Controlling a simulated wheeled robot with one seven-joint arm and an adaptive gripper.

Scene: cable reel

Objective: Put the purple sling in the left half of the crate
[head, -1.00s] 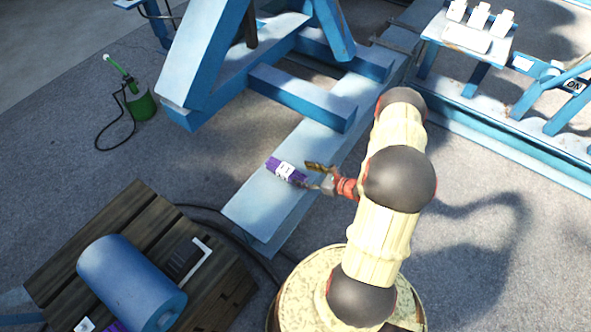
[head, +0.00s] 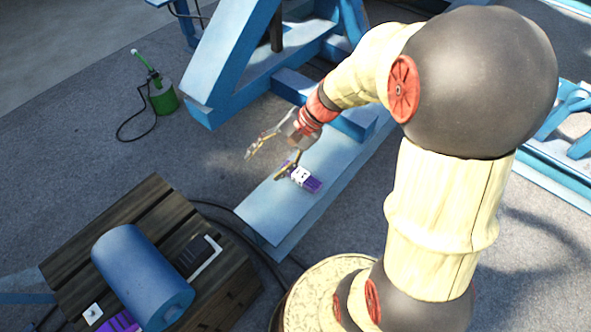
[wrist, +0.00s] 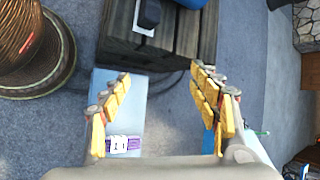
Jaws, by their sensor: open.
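The purple sling (head: 313,184), a small bundle with a white label, lies on the flat blue beam. In the wrist view the sling (wrist: 134,144) shows at lower left, beside the left finger. My gripper (head: 267,164) is open, with nothing between its fingers; one finger overlaps the sling in the head view, and I cannot tell whether they touch. In the wrist view my gripper (wrist: 160,78) shows two spread yellow-padded fingers. The dark wooden crate (head: 143,207) stands at lower left. A blue cylinder lies on it.
On the crate are the blue cylinder (head: 140,275), a dark block (head: 197,254) and a purple item (head: 120,322) cut by the frame edge. A blue frame (head: 235,75) rises behind the beam (head: 268,215). A green canister (head: 163,98) stands at left. A reel (wrist: 35,45) shows in the wrist view.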

